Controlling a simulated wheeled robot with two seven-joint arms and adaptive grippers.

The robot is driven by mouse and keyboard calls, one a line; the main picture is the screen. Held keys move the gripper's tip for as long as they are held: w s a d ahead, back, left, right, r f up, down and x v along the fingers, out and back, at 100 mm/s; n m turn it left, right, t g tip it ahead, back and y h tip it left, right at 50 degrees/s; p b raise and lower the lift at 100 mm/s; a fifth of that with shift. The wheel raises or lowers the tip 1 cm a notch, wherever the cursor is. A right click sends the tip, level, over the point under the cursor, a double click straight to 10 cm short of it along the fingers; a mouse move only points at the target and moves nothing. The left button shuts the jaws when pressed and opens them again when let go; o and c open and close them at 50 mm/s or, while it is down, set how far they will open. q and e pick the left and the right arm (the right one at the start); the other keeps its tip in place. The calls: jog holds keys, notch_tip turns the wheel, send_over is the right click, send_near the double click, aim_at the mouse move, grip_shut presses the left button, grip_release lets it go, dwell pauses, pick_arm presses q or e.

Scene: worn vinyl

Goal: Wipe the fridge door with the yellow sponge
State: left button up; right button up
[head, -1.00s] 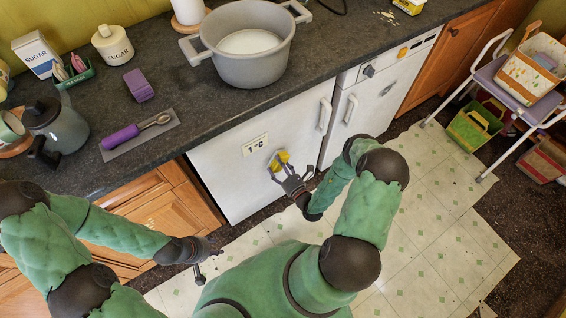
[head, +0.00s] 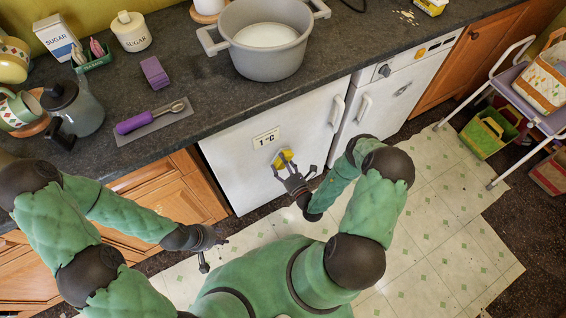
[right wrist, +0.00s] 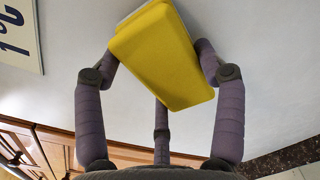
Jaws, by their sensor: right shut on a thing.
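The white fridge door (head: 232,165) stands under the worktop, with a "1 °C" label (head: 266,138) on its upper part. My right gripper (head: 286,166) is in front of the door, just below the label. It is shut on the yellow sponge (head: 283,158). In the right wrist view the sponge (right wrist: 160,55) sits tilted between the fingers (right wrist: 155,75), with a pale layer on its far side. The sponge is at or very near the door; its contact face is hidden. My left gripper (head: 214,252) is empty, low at the left, its fingers apart.
A grey pot (head: 265,40), a purple-handled spoon (head: 150,118), a teapot (head: 75,105) and a purple block (head: 154,72) stand on the dark worktop (head: 190,95). A second white appliance (head: 385,100) is right of the fridge.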

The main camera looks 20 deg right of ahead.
jog(key=shift+a, duration=0.1)
jog(key=shift+s+a+p, duration=0.15)
jog(key=shift+a+p, duration=0.05)
jog(key=shift+a, duration=1.1)
jog(key=shift+s+a+p, duration=0.15)
jog(key=shift+a, duration=1.15)
jog(key=s, duration=0.7)
jog(key=shift+d, duration=0.3)
